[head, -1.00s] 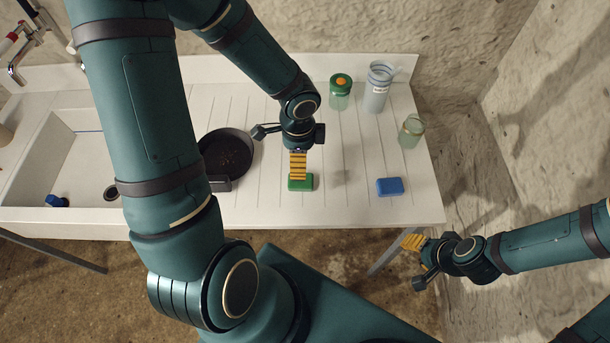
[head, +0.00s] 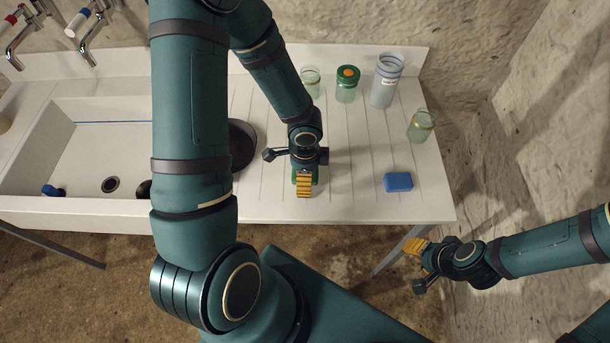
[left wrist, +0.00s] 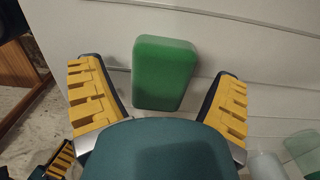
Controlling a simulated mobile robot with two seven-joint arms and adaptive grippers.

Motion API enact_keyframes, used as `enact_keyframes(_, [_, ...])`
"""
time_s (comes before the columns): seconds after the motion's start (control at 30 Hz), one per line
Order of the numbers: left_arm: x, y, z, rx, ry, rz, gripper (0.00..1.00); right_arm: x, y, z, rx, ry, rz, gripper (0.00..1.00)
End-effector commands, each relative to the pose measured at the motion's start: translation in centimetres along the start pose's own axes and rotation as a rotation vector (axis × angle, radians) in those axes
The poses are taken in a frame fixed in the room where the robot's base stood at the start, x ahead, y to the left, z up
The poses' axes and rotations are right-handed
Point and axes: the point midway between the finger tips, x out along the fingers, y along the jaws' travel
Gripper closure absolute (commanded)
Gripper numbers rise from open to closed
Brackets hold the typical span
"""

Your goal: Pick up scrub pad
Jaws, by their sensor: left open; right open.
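A green block, which looks like the scrub pad (left wrist: 165,72), lies on the white drainboard near its front edge. In the head view the pad (head: 314,177) is mostly hidden under my left gripper (head: 304,187). In the left wrist view my left gripper (left wrist: 158,85) is open, with one yellow-padded finger on each side of the pad and a gap to each. I cannot tell the height left between fingertips and board. My right gripper (head: 416,247) is open and empty, off the board's right front corner.
A blue block (head: 398,182) lies to the right on the drainboard (head: 355,205). Several jars stand behind, including a green-lidded jar (head: 347,85) and a tall grey one (head: 386,82). A dark pan (head: 242,146) is left, partly hidden by my arm. The sink (head: 60,160) lies farther left.

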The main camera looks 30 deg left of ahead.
Motion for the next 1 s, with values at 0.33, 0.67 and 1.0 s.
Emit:
enact_keyframes(0.33, [-0.1,0.0,0.0,0.001,0.000,-0.001,0.65,-0.1,0.0,0.0,0.000,0.000,0.000,0.53])
enact_keyframes(0.67, [-0.2,0.0,0.0,0.001,0.000,-0.001,0.78,-0.1,0.0,0.0,-0.001,0.000,0.000,0.53])
enact_keyframes(1.0, [-5.2,-0.1,0.0,-0.002,0.002,-0.005,0.78,-2.4,-0.8,-0.3,-0.001,0.001,-0.004,0.53])
